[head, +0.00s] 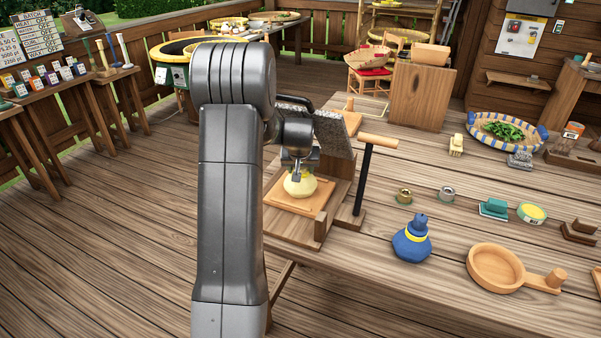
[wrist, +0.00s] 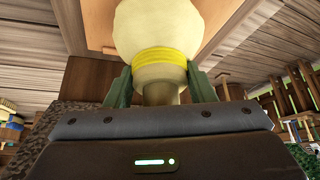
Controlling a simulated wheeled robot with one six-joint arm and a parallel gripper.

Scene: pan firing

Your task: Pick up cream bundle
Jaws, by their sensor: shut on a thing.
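The cream bundle (head: 300,184) is a rounded pale sack with a yellow band around its neck. In the head view it is at the wooden board (head: 292,208) of a wooden stand on the table, under my gripper (head: 299,166). In the wrist view the bundle (wrist: 158,30) fills the top middle, and my gripper (wrist: 158,88) has its green fingers on both sides of the neck, just below the yellow band. My gripper is shut on the bundle. I cannot tell whether the bundle touches the board or hangs just above it.
A dark upright post with a wooden handle (head: 377,141) stands right of the bundle. A grey speckled slab (head: 332,132) leans behind it. A blue bundle (head: 411,243), a wooden pan (head: 495,267) and a blue-rimmed basket (head: 474,128) of leaves stand on the table farther right.

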